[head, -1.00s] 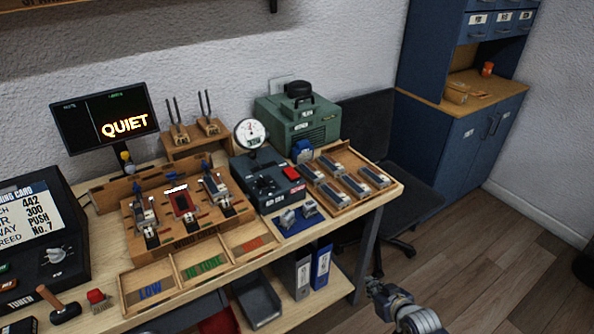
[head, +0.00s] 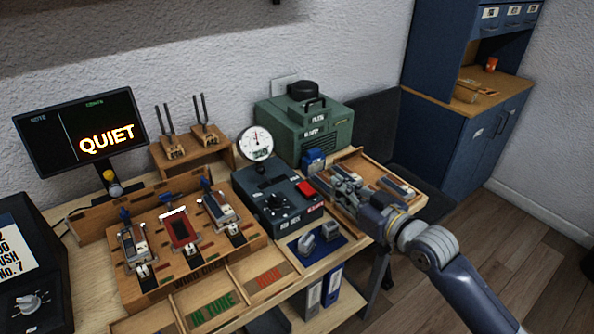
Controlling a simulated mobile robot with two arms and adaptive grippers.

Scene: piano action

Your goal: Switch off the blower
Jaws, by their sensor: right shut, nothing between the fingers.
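The green boxed machine (head: 318,133), which looks like the blower, stands at the back right of the bench with a black cap and handle on top. My left gripper is not in view.
The wooden tray (head: 349,155) of metal reed blocks lies under my right gripper. A blue mat (head: 335,251) with two small metal blocks is in front of the control box. The wooden wind chest (head: 186,286) stands left. A monitor (head: 60,152) reads QUIET.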

